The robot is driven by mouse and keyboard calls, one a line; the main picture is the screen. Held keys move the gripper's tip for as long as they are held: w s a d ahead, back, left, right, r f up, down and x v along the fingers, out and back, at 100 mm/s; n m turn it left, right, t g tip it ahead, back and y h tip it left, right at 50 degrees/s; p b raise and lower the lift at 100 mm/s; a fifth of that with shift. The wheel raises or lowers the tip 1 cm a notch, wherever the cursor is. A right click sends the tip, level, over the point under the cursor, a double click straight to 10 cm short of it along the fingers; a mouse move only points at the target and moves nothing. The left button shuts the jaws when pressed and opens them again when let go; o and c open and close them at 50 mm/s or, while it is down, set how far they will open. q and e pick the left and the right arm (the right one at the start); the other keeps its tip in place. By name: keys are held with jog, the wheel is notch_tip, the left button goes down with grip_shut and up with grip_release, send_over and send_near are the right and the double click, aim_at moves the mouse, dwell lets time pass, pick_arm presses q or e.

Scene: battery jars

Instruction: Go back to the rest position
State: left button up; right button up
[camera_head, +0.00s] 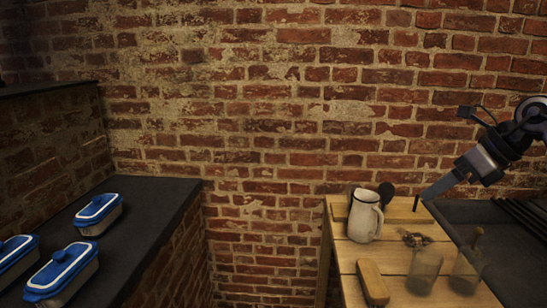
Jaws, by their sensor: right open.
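My right gripper (430,194) comes in from the right and is open, with nothing seen between its fingers. It is above the back right part of the wooden table (343,285). Two clear glass jars stand at the table's front right: one jar (424,268) nearer the middle, and another jar (467,266) at the right edge with a wooden piece at its top. Both are apart from the gripper. My left gripper is out of view.
Blue-lidded boxes (99,214) stand on the dark left counter (155,205). A dark surface (520,257) lies at right. A brick wall (270,110) closes the back.

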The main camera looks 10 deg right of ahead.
jog(key=a+f+m+t+y+b, duration=0.15)
jog(key=a+f+m+y, duration=0.3)
jog(key=a, duration=0.55)
jog(key=s+a+f+m+t+y+b, duration=0.1)
jog(key=a+f+m+t+y, duration=0.15)
jog(key=a+f, duration=0.5)
jog(key=a+f+m+t+y+b, duration=0.1)
jog(key=a+f+m+y, duration=0.3)
jog(key=a, duration=0.7)
pick_arm(q)
jog(key=b, duration=0.1)
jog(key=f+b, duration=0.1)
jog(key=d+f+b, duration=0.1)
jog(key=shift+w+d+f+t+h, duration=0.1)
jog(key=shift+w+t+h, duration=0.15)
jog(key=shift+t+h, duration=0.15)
pick_arm(e)
jog(key=s+f+m+h, duration=0.6)
jog(key=s+f+m, duration=0.3)
jog(key=f+m, duration=0.3)
jog(key=s+a+f+m+h, duration=0.1)
jog(key=s+f+m+h, duration=0.5)
jog(key=m, duration=1)
jog(key=s+f, duration=0.3)
jog(key=f, duration=0.3)
jog(key=shift+a+f+m, duration=0.3)
jog(key=shift+f, duration=0.1)
